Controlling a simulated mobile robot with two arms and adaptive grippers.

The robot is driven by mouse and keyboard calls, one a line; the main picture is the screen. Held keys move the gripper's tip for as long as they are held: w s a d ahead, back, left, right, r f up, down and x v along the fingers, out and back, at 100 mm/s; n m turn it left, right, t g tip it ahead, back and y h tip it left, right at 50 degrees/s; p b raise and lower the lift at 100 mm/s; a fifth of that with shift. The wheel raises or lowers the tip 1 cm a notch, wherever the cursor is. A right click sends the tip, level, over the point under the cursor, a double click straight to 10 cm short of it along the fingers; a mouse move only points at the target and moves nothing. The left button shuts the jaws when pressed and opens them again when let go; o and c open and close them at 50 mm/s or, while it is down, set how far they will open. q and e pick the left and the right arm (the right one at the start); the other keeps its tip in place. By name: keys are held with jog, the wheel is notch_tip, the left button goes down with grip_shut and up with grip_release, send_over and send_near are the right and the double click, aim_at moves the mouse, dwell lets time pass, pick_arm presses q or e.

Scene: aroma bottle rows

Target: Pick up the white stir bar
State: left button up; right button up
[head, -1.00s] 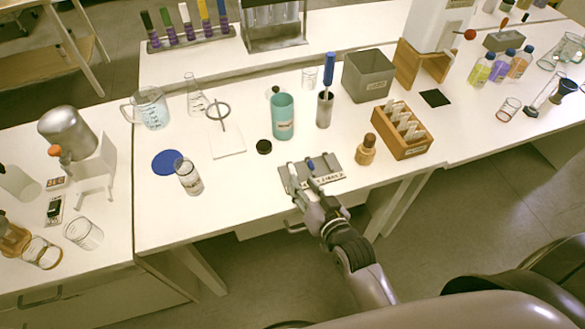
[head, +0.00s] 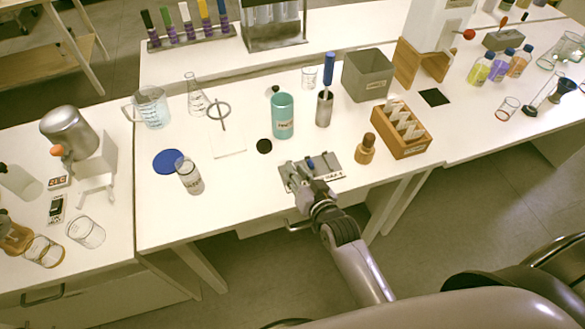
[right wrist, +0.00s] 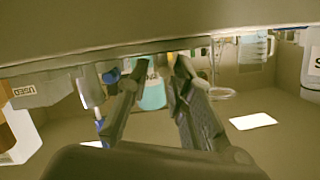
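A small grey tray (head: 330,160) lies near the front edge of the middle table, with a dark-lettered label on its front. A small blue piece (head: 311,164) shows on it. I cannot make out a white stir bar; it may be too small or hidden by the gripper. My right gripper (head: 296,173) is at the left part of the tray, its fingers over or at it. In the right wrist view my right gripper (right wrist: 162,64) has its two fingers apart, with nothing visible held between them. My left gripper is not in view.
A brown-topped bottle (head: 366,149) and a wooden box (head: 401,133) stand right of the tray. A black disc (head: 264,146), teal bottle (head: 282,118) and metal cup with a blue-handled tool (head: 325,108) are behind it.

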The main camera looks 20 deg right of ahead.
grip_shut()
jog(key=shift+r, duration=0.1)
